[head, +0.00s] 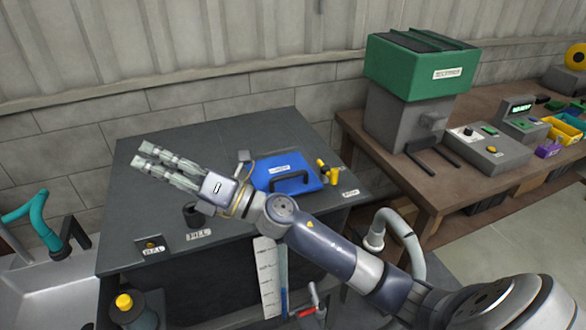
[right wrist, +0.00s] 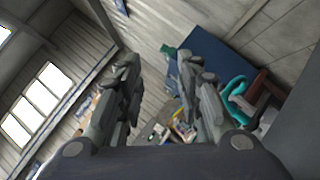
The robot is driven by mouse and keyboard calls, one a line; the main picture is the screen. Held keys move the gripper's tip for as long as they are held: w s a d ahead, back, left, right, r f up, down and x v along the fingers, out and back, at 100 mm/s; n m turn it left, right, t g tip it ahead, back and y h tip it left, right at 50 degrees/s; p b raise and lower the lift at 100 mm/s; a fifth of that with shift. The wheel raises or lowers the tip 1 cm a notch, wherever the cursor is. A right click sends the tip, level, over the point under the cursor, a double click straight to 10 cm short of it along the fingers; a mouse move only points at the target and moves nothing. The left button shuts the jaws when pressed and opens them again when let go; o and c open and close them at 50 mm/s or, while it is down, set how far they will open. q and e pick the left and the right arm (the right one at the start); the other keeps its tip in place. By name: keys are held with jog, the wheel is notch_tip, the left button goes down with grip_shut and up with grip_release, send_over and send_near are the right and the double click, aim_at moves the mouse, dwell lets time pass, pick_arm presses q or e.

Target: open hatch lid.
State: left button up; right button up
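The hatch lid is a blue panel (head: 306,167) with a white label and a dark bar handle (head: 289,181). It lies on the dark top of a cabinet (head: 240,135) and looks closed. My right gripper (head: 141,155) is to the left of the lid, above the cabinet top, pointing left. Its two fingers are apart with nothing between them. The right wrist view also shows the open gripper (right wrist: 158,60). My right forearm passes in front of the lid's lower left side. My left gripper is not in view.
A black cap (head: 193,214) stands near the cabinet's front edge. A teal handle (head: 42,224) rises at left. A green-topped machine (head: 415,70) stands on the brown bench (head: 500,172) at right. The cabinet's back left is clear.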

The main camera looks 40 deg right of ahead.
jog(key=a+f+n+g+y, duration=0.15)
jog(key=a+n+g, duration=0.25)
jog(key=n+g, duration=0.45)
jog(key=n+g+h, duration=0.5)
jog(key=n+h, duration=0.4)
jog(key=h, duration=0.9)
send_near(293, 173)
jog(key=p+x, duration=0.2)
jog(key=x, duration=0.6)
jog(key=shift+w+f+p, duration=0.1)
jog(key=shift+f+p, duration=0.05)
jog(key=shift+p, duration=0.2)
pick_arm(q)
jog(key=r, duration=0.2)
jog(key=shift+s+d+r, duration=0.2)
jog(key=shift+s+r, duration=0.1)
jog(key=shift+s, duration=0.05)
pick_arm(e)
jog(key=shift+c, duration=0.3)
grip_shut()
